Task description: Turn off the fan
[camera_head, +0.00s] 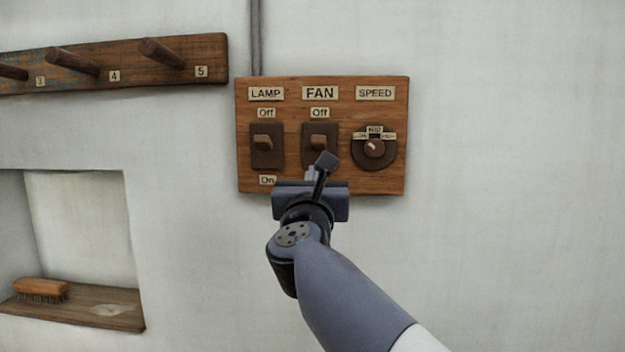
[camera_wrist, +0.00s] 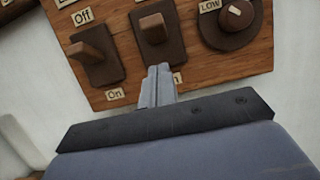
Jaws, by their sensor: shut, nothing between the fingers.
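The fan switch (camera_head: 319,131) is a dark brown plate with a wooden lever, under a FAN label and an Off label on the wooden switch board (camera_head: 395,105). In the wrist view, the switch's lever (camera_wrist: 153,27) sticks out towards me. I cannot tell for sure which way it is tipped. My gripper (camera_wrist: 158,80) is shut and empty, its fingertips just below the lever, by the lower end of the switch plate. I cannot tell whether they touch. In the head view my wrist hides the fan switch's lower end and its On label.
The lamp switch (camera_head: 264,155) is close on the left, and the round speed dial (camera_head: 374,149) is on the right. A peg rail (camera_head: 130,62) is at upper left. A niche holding a brush (camera_head: 41,288) is at lower left. The wall to the right is bare.

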